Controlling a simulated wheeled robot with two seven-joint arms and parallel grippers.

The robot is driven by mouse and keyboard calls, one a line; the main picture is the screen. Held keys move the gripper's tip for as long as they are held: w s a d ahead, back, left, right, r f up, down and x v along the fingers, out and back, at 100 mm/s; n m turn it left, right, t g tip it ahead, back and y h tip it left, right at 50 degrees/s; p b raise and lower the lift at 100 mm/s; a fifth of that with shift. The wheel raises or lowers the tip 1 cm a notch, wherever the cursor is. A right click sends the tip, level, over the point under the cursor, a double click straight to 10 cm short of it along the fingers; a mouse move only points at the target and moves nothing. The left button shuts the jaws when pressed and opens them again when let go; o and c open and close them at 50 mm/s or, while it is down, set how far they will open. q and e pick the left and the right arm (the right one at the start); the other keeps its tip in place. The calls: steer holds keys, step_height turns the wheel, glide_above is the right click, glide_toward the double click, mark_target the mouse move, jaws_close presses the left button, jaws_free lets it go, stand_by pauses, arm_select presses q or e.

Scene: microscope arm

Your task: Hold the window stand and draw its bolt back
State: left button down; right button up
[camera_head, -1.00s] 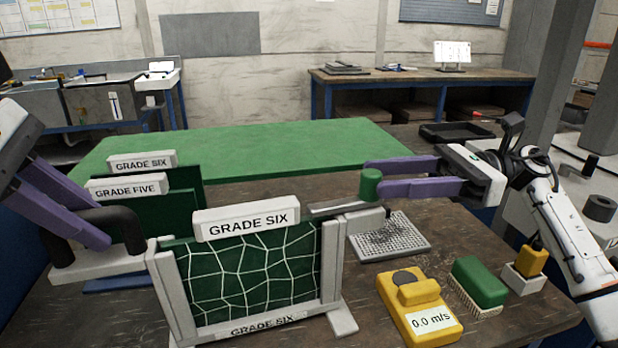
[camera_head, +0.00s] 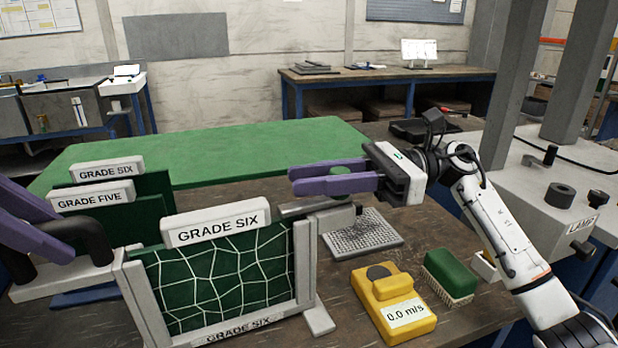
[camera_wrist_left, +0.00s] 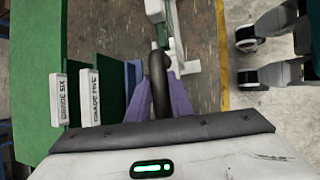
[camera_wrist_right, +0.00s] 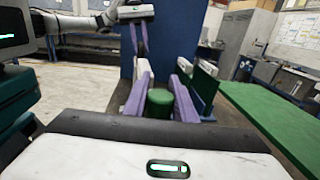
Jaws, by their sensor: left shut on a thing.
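The window stand is a pale frame (camera_head: 305,262) with a cracked green pane (camera_head: 220,275), a GRADE SIX plate (camera_head: 216,223) on top and another below. Its bolt (camera_head: 300,207) sticks out at the upper right and carries an upright green knob (camera_head: 340,170). My left gripper (camera_head: 62,248) is shut on the stand's black curved handle (camera_head: 88,238), also seen between its purple fingers in the left wrist view (camera_wrist_left: 158,85). My right gripper (camera_head: 312,178) is open, one purple finger on each side of the knob, which shows between them in the right wrist view (camera_wrist_right: 159,104).
Plates marked GRADE SIX (camera_head: 107,170) and GRADE FIVE (camera_head: 91,196) stand behind at left. A perforated pad (camera_head: 365,235), yellow meter (camera_head: 400,315) and green brush (camera_head: 450,270) lie to the right. The green mat (camera_head: 220,150) behind is clear.

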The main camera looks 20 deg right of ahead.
mark_target(347, 172)
jaws_close()
arm_select(q)
steer(key=shift+a, duration=0.1)
arm_select(e)
steer(key=shift+w+d, duration=0.15)
steer(key=shift+d, duration=1.25)
steer(key=shift+w+d, duration=0.15)
steer(key=shift+d, duration=1.25)
steer(key=o, duration=0.9)
jaws_free()
steer(key=shift+o, duration=0.2)
steer(key=s+d, duration=0.1)
steer(key=d, duration=1.1)
steer(key=shift+s, duration=0.15)
steer(key=shift+a, duration=0.1)
